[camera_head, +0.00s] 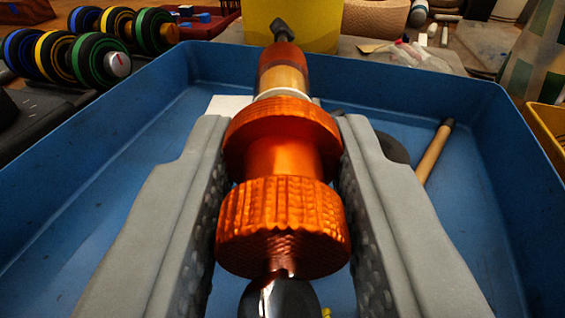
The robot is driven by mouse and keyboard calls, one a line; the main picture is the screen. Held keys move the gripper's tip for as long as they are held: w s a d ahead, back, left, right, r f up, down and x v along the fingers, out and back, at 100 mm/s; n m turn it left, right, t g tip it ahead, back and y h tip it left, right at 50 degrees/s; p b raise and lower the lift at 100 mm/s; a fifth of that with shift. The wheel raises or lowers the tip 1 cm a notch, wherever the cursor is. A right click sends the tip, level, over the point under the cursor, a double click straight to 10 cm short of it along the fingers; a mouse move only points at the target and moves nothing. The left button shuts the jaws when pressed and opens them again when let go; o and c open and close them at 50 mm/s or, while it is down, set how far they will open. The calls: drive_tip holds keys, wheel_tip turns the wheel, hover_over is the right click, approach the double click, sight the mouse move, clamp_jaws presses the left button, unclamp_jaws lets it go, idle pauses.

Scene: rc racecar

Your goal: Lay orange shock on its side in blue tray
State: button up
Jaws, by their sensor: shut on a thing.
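The orange shock (284,160) is between the two grey fingers of my gripper (282,170), which is shut on its ribbed orange body. The shock's length runs away from the camera, with a dark rod end at the far tip and a dark, shiny end near the bottom of the view. The blue tray (130,140) spreads below and around the gripper, and the shock is over it. I cannot tell whether the shock touches the tray floor. Part of the tray floor is hidden by the fingers and the shock.
In the tray, a wooden-handled tool (434,152) leans at the right, near a dark round thing (393,148). Behind the tray stands a yellow container (312,22). Wheels with coloured bands (92,58) lie at the left, and a yellow bin (548,128) is at the right edge.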

drive_tip(key=o, duration=1)
drive_tip(key=shift+o, duration=0.2)
drive_tip(key=shift+s, duration=0.1)
drive_tip(key=s+r, duration=0.2)
drive_tip(key=s, duration=1.5)
drive_tip(key=shift+a, duration=0.1)
drive_tip(key=shift+s, duration=0.1)
drive_tip(key=s+r, duration=0.3)
drive_tip(key=s, duration=0.8)
drive_tip(key=s+r, duration=0.4)
drive_tip(key=s, duration=0.7)
drive_tip(key=s+r, duration=0.4)
drive_tip(key=s, duration=0.6)
drive_tip(key=shift+s+a+r+t, duration=0.2)
drive_tip(key=shift+s+t, duration=0.2)
